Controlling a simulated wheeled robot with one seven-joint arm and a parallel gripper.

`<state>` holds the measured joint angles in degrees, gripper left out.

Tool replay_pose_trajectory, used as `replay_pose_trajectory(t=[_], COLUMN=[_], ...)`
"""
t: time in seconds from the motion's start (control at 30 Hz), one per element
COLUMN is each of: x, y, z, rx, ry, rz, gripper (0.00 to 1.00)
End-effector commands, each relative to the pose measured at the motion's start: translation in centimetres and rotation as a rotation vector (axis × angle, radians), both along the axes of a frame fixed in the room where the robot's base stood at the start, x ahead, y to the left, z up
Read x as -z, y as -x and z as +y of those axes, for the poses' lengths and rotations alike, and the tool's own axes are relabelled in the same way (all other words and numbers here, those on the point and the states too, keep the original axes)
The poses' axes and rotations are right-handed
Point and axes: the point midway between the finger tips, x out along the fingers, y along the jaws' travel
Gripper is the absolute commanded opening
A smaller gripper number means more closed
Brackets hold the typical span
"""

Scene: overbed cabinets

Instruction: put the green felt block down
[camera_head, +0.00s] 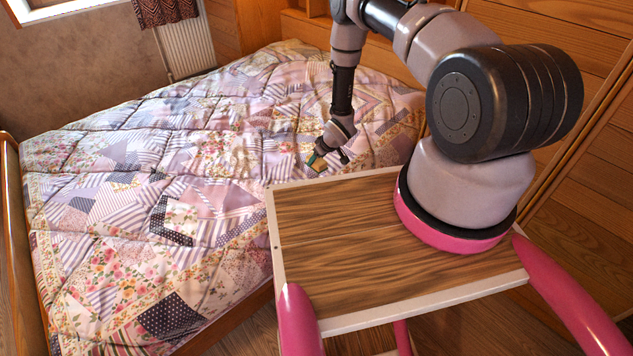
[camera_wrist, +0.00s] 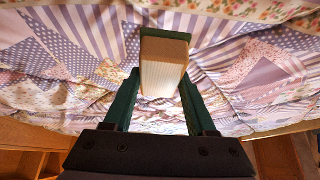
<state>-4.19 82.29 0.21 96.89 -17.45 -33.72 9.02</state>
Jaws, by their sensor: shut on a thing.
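The green felt block (camera_wrist: 164,62) is in the wrist view, with a green strip along its far edge and a pale ribbed face with orange-tan sides. My gripper (camera_wrist: 160,84) is shut on it, one green finger on each side. In the head view, my gripper (camera_head: 325,158) is low over the right part of the bed, and the block (camera_head: 316,163) shows small at its tip. The patchwork quilt (camera_head: 150,160) covers the bed beneath. I cannot tell whether the block touches the quilt.
The quilt is wrinkled and clear of loose objects. The bed's wooden edge (camera_head: 228,320) runs near my base. Wooden cabinet panels (camera_head: 575,130) stand at the right. A radiator (camera_head: 186,48) and a curtain (camera_head: 165,10) are at the back left.

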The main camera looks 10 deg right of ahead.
Motion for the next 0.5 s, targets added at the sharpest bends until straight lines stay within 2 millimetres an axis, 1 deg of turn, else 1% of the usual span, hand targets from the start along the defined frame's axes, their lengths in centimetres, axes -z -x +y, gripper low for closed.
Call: replay_pose_trajectory(t=[0.03, 0.1, 0.2, 0.37, 0.5], x=[1.2, 2.5, 4.1, 5.3, 6.9], y=[0.2, 0.2, 0.1, 0.1, 0.2], z=[0.0, 0.0, 0.0, 0.0, 0.0], rx=[-0.001, -0.002, -0.002, -0.001, -0.002], ry=[0.000, 0.000, 0.001, 0.001, 0.002], rz=[0.004, 0.003, 0.002, 0.001, 0.001], gripper=[0.00, 0.00, 0.00, 0.00, 0.00])
